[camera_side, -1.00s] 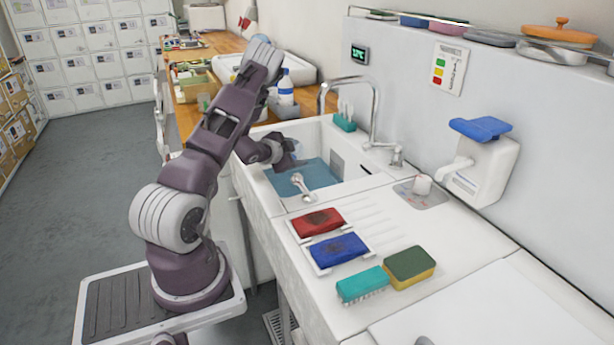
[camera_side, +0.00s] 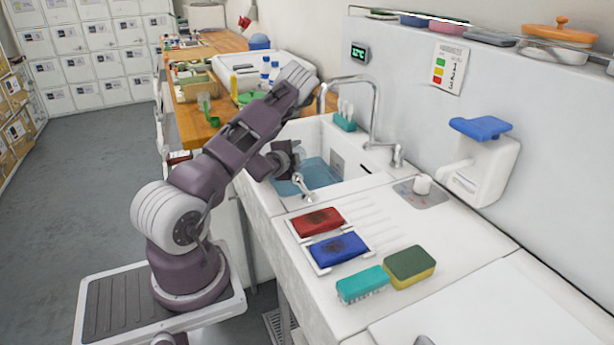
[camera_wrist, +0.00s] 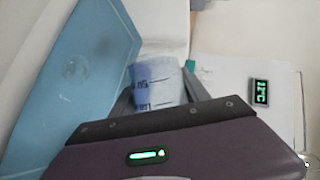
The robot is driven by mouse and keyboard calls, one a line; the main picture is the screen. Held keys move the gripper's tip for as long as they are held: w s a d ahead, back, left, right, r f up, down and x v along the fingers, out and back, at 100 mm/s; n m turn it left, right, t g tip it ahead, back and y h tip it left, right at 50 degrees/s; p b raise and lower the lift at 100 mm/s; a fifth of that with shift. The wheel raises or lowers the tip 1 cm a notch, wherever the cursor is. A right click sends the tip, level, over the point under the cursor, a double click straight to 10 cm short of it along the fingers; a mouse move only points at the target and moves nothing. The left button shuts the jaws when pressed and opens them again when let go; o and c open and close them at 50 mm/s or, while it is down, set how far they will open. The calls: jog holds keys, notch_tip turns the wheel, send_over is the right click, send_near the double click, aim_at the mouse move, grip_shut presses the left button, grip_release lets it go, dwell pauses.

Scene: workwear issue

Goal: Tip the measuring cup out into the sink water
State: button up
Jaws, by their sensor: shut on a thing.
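My gripper (camera_side: 290,166) is over the sink (camera_side: 328,138), low above its blue water (camera_side: 318,174). In the wrist view my gripper (camera_wrist: 163,98) is shut on the measuring cup (camera_wrist: 160,80), which is translucent with dark blue markings and a bluish tint on its left part. The wrist view is turned on its side, with the water (camera_wrist: 85,65) at the left.
A silver tap (camera_side: 374,105) arches at the sink's back. A red sponge (camera_side: 317,221), blue sponge (camera_side: 338,248), teal brush (camera_side: 361,284) and green-yellow sponge (camera_side: 409,266) sit on the drainboard.

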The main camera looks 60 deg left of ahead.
jog(key=shift+d+r, duration=0.1)
jog(key=shift+d, duration=0.05)
jog(key=shift+w+d+r+m+y, duration=0.25)
jog(key=shift+d+r+m+y, duration=0.05)
jog(key=shift+d+m+y, duration=0.35)
jog(key=shift+r+m+y, duration=0.25)
jog(key=shift+m, duration=0.3)
jog(key=shift+r, duration=0.15)
